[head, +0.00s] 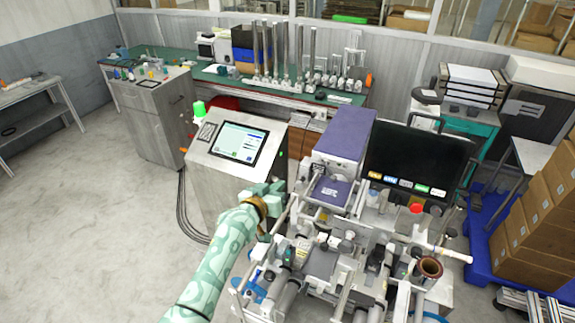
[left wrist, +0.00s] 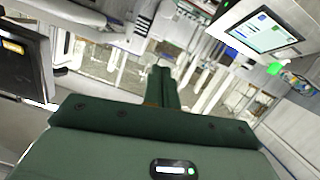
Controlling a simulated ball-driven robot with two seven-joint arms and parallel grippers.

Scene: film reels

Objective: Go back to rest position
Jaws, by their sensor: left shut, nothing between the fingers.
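My left arm (head: 215,260), pale green and patterned, comes in from the bottom of the head view. Its left gripper (head: 276,190) is raised beside the machine, in front of the console with the touchscreen. In the left wrist view the dark green fingers (left wrist: 163,78) are together, with nothing between them. The machine's parts lie behind them, and I cannot tell the distance. My right gripper is in neither view.
The machine (head: 340,255), crowded with rollers and rods, fills the lower middle. The console's touchscreen (head: 239,142) stands behind the left gripper. A black monitor (head: 418,160) is at right, with stacked boxes (head: 540,225) beyond. Open floor (head: 90,220) lies at left.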

